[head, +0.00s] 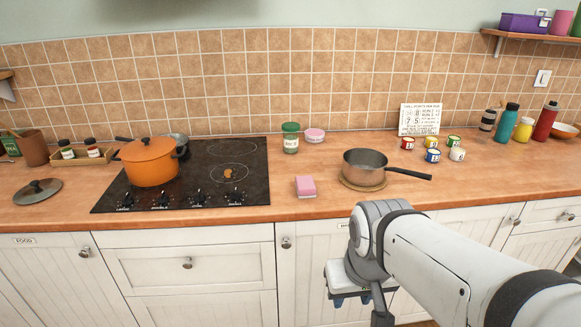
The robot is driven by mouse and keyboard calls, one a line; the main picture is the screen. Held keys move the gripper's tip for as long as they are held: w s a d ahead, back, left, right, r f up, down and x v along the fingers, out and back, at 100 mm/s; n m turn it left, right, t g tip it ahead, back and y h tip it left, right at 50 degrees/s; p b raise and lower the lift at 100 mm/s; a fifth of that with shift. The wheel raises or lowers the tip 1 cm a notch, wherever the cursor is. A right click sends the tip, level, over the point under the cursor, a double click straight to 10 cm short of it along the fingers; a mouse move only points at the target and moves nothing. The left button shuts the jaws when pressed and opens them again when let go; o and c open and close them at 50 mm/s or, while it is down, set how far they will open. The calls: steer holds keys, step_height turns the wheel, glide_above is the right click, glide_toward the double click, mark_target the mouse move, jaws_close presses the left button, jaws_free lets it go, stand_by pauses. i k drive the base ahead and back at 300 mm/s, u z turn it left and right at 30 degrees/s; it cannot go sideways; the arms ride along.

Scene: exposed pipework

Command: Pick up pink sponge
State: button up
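The pink sponge (306,186) lies on the wooden counter near its front edge, just right of the black cooktop. It is a small block with a pink body and a paler top edge. Nothing covers it. My gripper (350,299) hangs low in front of the white cabinets, below the counter edge and to the right of the sponge, apart from it. Only parts of the gripper show behind my wrist, and its fingertips are small and dark, so I cannot tell whether it is open or shut.
A saucepan (364,168) on a round trivet stands right of the sponge, its handle pointing right. An orange pot (149,162) sits on the cooktop (222,180). A green-lidded jar (290,138) and a pink-lidded container (314,135) stand behind the sponge. Small cans (432,155) stand farther right.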

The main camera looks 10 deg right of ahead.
mark_target(305, 186)
steer(key=u, duration=0.05)
steer(key=i, duration=1)
steer(key=z, duration=0.05)
